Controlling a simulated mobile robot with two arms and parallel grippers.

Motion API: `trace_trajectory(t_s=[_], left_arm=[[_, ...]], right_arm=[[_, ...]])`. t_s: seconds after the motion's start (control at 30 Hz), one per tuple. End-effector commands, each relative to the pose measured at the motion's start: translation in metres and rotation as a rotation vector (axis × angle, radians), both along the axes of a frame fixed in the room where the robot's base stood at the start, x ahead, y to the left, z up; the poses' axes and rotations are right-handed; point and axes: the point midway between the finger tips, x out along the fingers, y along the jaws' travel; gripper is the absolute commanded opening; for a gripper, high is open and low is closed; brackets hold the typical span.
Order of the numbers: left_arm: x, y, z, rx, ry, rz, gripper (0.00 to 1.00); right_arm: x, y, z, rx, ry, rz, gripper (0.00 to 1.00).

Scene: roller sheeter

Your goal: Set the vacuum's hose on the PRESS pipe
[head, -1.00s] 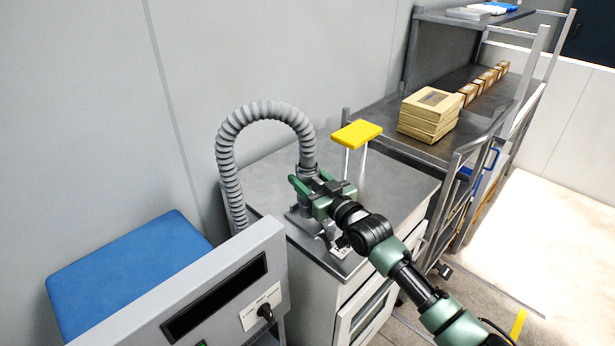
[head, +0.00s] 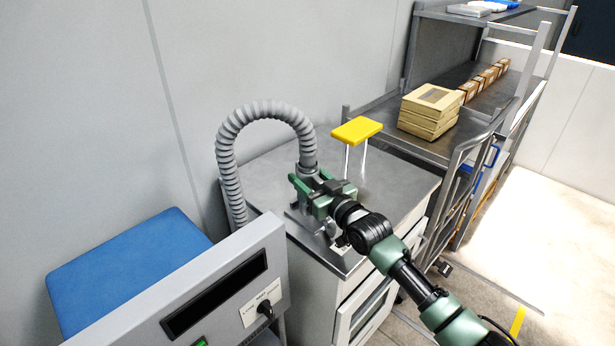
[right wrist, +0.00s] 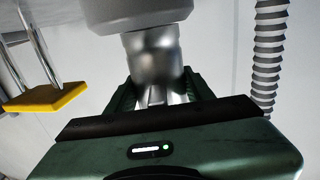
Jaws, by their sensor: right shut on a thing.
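The grey ribbed hose (head: 262,110) rises beside the cabinet's left edge, arches over and comes down to my right gripper (head: 307,184). My right gripper is shut around the hose's lower end. In the right wrist view a shiny metal cylinder (right wrist: 154,58) is between the fingers, with a wider grey cylindrical part (right wrist: 135,12) adjoining it. Part of the hose also shows at the right of that view (right wrist: 270,50). Below the gripper is a metal fitting (head: 298,217), mostly hidden by the arm. I cannot read a PRESS label or tell how the hose end meets a pipe. My left gripper is out of view.
A yellow plate on metal posts (head: 357,130) stands behind the gripper. The cabinet top (head: 400,188) is clear to the right. A grey control panel (head: 190,290) with a key switch and a blue-topped surface (head: 130,262) are at left. A rack (head: 385,115) holds boxes.

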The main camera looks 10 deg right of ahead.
Motion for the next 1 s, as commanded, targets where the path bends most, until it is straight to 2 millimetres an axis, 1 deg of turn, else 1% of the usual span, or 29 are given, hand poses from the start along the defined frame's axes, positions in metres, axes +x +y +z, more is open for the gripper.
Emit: trace_trajectory(t_s=[0.37,0.8,1.0], left_arm=[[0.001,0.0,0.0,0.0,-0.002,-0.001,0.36],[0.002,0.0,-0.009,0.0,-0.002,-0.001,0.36],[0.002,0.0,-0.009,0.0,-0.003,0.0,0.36]], right_arm=[[0.0,0.0,0.001,0.002,-0.005,0.0,0.0],[0.0,0.0,-0.011,0.002,-0.005,0.0,0.0],[0.0,0.0,-0.012,0.002,-0.006,0.0,0.0]])
